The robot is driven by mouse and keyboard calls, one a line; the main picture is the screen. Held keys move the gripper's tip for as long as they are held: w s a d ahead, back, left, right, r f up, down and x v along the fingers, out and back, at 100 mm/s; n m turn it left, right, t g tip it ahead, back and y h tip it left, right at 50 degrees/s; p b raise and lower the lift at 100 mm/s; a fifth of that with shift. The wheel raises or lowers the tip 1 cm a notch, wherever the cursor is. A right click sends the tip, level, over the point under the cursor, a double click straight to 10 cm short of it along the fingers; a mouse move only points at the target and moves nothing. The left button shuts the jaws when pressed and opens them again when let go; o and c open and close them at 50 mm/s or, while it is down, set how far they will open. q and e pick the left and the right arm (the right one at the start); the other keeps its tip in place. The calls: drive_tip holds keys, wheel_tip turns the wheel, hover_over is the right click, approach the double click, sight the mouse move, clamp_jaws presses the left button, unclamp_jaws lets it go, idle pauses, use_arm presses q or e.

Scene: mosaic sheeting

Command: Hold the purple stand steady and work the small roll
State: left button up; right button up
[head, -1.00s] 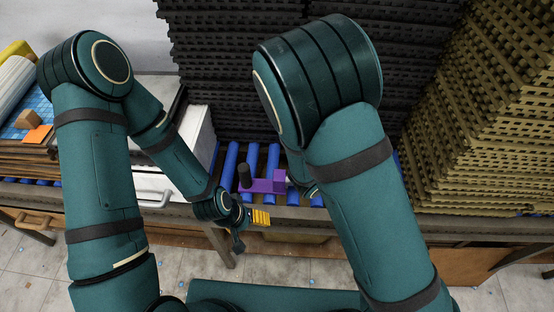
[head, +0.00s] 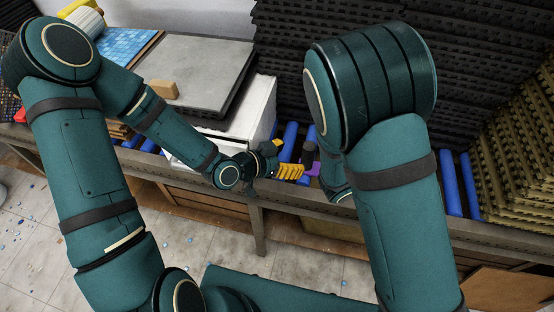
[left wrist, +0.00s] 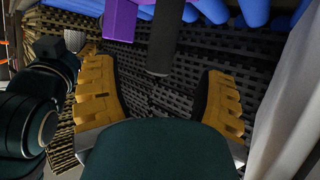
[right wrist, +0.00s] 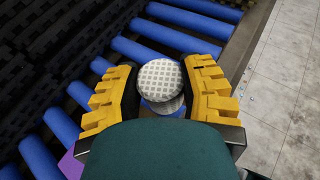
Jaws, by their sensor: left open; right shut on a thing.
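The purple stand (head: 315,168) is on the blue rollers, partly hidden by my arms. It also shows at the top of the left wrist view (left wrist: 119,20). Its dark upright post (left wrist: 163,40) lines up with the gap between my left fingers. My left gripper (head: 285,160) is open, its yellow fingers close to the post; I cannot tell whether they touch it. The small roll (right wrist: 161,76), with a pale gridded round end, sits between the fingers of my right gripper (right wrist: 160,70), which is shut on it. My right forearm hides this gripper in the head view.
Blue rollers (head: 452,183) run along the bench. A white box (head: 248,115) under a grey slab (head: 195,65) stands left of the stand. Tall stacks of dark sheets (head: 285,50) and tan sheets (head: 525,150) rise behind and at the right.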

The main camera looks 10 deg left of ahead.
sight(304, 153)
use_arm(q)
drive_tip(key=shift+w+r+m, duration=0.2)
drive_tip(key=shift+r+m, duration=0.05)
drive_tip(key=shift+m, duration=0.05)
drive_tip(key=b+x, duration=0.1)
drive_tip(key=x, duration=0.6)
drive_tip(key=shift+w+r, duration=0.1)
drive_tip(key=c, duration=0.4)
idle(0.5)
clamp_jaws()
idle(0.9)
